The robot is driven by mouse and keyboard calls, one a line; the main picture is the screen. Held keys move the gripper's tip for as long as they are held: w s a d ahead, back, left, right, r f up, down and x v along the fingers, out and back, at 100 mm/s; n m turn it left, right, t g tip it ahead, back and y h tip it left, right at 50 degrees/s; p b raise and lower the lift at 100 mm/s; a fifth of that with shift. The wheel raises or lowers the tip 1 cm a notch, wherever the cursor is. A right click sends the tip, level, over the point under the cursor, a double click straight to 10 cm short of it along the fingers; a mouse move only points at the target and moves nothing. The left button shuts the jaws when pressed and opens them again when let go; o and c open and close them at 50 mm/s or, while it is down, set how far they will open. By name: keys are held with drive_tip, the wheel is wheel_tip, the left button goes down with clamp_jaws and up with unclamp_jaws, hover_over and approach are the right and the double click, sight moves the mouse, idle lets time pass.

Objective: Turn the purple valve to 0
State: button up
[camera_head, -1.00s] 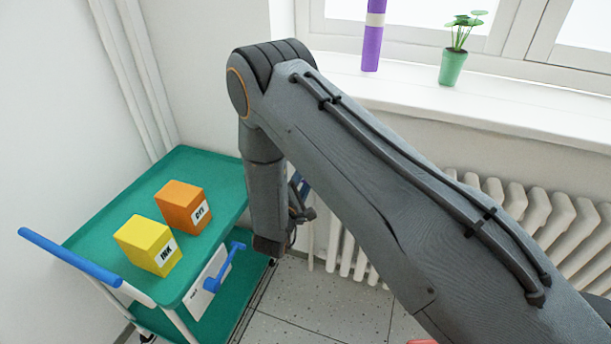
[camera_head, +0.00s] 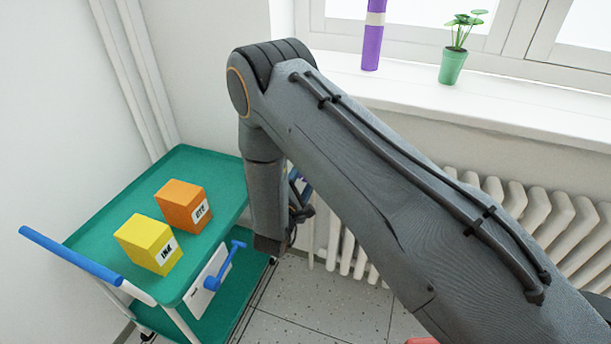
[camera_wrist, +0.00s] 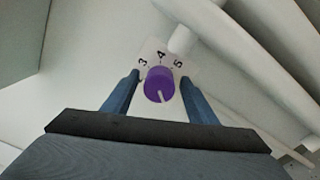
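The purple valve (camera_wrist: 153,84) is a round knob in the middle of the wrist view. A pale pointer line on its face runs toward the bottom of the picture. A white plate (camera_wrist: 190,70) behind it shows the numbers 3, 4 and 5 along the knob's far side; no 0 is visible. My gripper (camera_wrist: 160,79) is open, with one blue finger on each side of the knob and visible gaps between. Whether the fingertips reach past the knob's face is unclear. In the head view my arm hides the valve and most of the gripper.
A white radiator (camera_head: 535,212) stands under the window sill (camera_head: 500,108). A green cart (camera_head: 105,215) at left carries a yellow box (camera_head: 140,240) and an orange box (camera_head: 180,205). Floor (camera_head: 320,300) shows between cart and radiator.

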drive_tip(key=v, duration=0.7)
drive_tip(key=shift+s, duration=0.4)
